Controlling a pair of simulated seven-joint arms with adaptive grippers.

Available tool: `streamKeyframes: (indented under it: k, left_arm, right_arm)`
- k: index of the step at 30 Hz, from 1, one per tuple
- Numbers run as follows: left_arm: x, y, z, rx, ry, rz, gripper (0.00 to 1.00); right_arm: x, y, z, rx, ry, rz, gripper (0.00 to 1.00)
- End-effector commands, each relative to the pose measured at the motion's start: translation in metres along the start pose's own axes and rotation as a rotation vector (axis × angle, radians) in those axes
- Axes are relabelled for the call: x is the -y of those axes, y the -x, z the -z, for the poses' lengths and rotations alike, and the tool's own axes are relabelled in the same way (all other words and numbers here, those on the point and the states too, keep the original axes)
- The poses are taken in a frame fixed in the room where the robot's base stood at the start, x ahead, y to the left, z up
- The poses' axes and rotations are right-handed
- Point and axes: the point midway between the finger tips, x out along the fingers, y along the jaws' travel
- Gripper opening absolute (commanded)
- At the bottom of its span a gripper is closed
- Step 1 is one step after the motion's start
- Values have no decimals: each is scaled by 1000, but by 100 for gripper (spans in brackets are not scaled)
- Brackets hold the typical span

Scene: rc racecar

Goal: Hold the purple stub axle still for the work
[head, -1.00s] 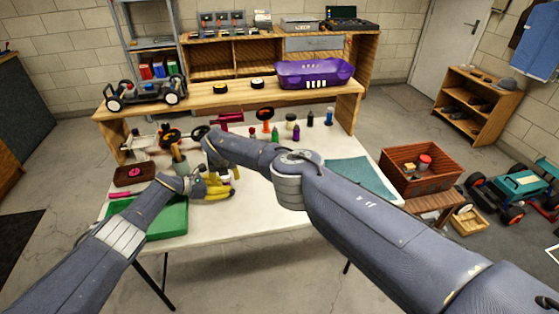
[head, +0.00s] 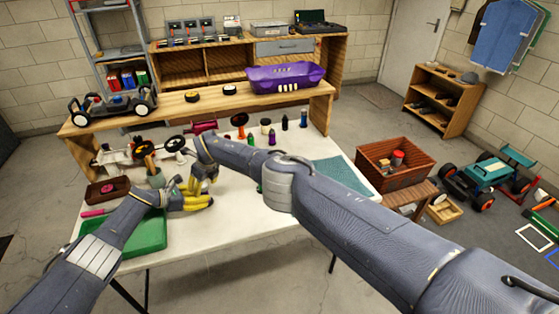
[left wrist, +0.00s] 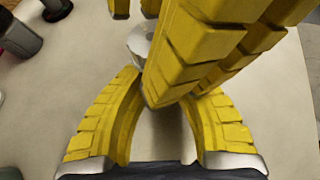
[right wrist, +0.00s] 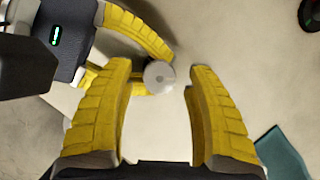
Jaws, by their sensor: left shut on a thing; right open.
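My left gripper (head: 192,204) is over the near left of the white table. It is shut on a grey round-ended part (right wrist: 158,75), which also shows in the left wrist view (left wrist: 140,40). I see no purple on this part, and the fingers hide most of it.
A green tray (head: 140,240) lies near the table's left corner, with a brown tray (head: 98,198) behind it. Several small bottles stand at the back. A teal mat (head: 343,178) lies at the right. The white table's (head: 225,235) front middle is clear.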

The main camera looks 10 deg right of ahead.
Motion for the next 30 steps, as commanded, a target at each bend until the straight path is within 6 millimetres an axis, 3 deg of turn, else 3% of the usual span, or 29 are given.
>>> streamKeyframes:
  k: [17,30]
  left_arm:
    - [0,0,1,-1,0,0,0]
    - [0,0,1,-1,0,0,0]
  right_arm:
    - [1,30,0,2,38,-14,55]
    - [2,93,0,2,37,-14,55]
